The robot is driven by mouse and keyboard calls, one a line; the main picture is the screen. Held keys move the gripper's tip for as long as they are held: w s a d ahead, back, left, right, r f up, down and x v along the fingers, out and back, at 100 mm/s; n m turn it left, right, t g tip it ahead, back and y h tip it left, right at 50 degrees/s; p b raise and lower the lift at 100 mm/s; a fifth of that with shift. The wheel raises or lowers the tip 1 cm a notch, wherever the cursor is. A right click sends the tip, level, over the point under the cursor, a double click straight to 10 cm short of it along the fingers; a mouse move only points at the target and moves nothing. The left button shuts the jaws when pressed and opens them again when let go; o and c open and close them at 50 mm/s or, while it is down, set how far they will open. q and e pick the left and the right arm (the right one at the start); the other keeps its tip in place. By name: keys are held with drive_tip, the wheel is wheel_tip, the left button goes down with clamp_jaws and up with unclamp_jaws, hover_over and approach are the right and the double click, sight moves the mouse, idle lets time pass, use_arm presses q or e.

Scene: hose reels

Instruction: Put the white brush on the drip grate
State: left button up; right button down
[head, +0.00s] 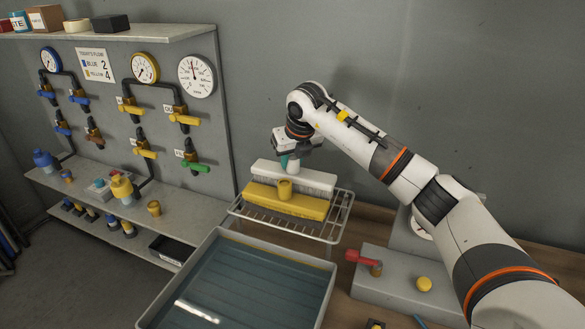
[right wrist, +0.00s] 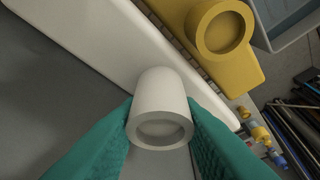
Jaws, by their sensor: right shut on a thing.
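The white brush (head: 312,180) is at the back of the wire drip grate (head: 338,214), behind a yellow brush (head: 300,203) that lies on the grate. I cannot tell whether the white brush rests on the grate or is held just above it. My right gripper (head: 290,160) is over the white brush. In the right wrist view its green fingers (right wrist: 160,125) are shut on the round white handle (right wrist: 160,100) of the white brush (right wrist: 105,45). The yellow brush (right wrist: 225,60) lies beside it there. My left gripper is not in view.
A grey water tray (head: 322,300) stands in front of the grate. A grey box with a red lever (head: 362,260) and yellow knob is to the right. Gauges, valves and a shelf of fittings (head: 200,228) are at left. The wall is close behind the grate.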

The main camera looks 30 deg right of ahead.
sight(292, 171)
wheel_tip(292, 171, down, 3)
drive_tip(key=shift+f+p, duration=0.1)
drive_tip(key=shift+p, duration=0.35)
drive_tip(key=shift+f, duration=0.3)
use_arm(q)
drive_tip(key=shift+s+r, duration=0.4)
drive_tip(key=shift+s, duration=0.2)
use_arm(e)
drive_tip(key=c, duration=1.1)
unclamp_jaws()
drive_tip(key=shift+f, duration=0.1)
drive_tip(key=shift+o, duration=0.2)
